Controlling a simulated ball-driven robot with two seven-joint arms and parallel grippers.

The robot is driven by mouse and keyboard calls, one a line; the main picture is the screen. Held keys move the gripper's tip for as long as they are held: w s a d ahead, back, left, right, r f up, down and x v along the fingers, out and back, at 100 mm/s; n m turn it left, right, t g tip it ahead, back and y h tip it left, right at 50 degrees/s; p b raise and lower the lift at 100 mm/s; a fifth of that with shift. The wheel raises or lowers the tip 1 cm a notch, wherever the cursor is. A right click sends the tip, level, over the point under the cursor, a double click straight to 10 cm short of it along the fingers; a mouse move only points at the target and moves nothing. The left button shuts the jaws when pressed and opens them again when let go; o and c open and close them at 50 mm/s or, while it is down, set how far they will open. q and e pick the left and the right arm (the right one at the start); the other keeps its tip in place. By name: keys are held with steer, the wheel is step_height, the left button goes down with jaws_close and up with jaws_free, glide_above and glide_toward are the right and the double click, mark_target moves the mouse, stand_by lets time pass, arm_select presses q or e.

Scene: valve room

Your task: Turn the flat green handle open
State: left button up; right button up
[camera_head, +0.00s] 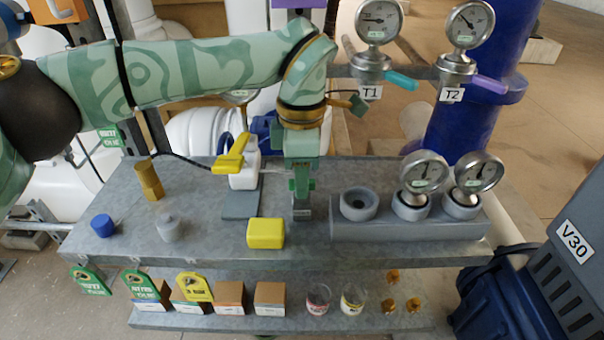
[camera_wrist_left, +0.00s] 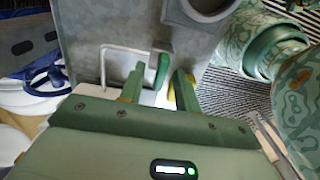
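My left gripper (camera_head: 301,188) points down over the grey bench, right of the small white-bodied unit with the yellow lever (camera_head: 229,157). In the left wrist view its two fingers (camera_wrist_left: 159,70) stand apart. A flat green handle (camera_wrist_left: 163,72) on a bent pale rod (camera_wrist_left: 130,47) shows between the fingertips, nearer the right finger. I cannot tell whether they touch it. In the head view the handle is hidden by the gripper; only a thin pale rod shows beside it. My right gripper is in neither view.
A grey block with a round socket (camera_head: 358,204) and two gauges stands just right of the gripper. A yellow block (camera_head: 265,233), a brass fitting (camera_head: 149,180) and a blue cap (camera_head: 102,225) are on the bench (camera_head: 205,245). Gauges T1 (camera_head: 378,22) and T2 (camera_head: 468,25) stand behind.

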arm_select(q)
steer(key=shift+c, duration=0.3)
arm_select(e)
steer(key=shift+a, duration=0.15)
arm_select(q)
jaws_close()
steer(key=shift+r, duration=0.1)
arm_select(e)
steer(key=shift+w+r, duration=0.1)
